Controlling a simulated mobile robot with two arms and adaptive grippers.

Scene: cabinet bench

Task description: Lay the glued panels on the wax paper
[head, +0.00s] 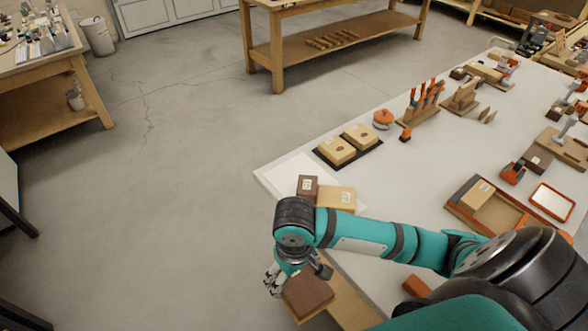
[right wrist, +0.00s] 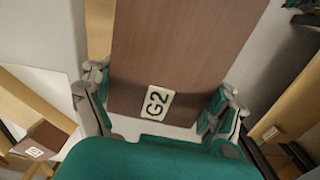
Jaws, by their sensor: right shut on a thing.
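My right gripper (head: 297,277) is shut on a dark brown panel (head: 309,294), held past the near edge of the white table. In the right wrist view, the panel (right wrist: 185,45) lies between both fingers (right wrist: 158,85) and carries a G2 label. The white wax paper (head: 283,172) lies at the table's left corner. On it are a small dark brown panel (head: 307,184) and a light wood panel (head: 340,193), both labelled, side by side. My forearm hides part of the paper. My left gripper is not in view.
A black tray (head: 320,154) with two light wood blocks lies behind the paper. An orange-brown wooden tray (head: 463,189) holding a light block stands to the right. Tools and clamps line the far and right table. An orange block (head: 416,285) lies near the front edge.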

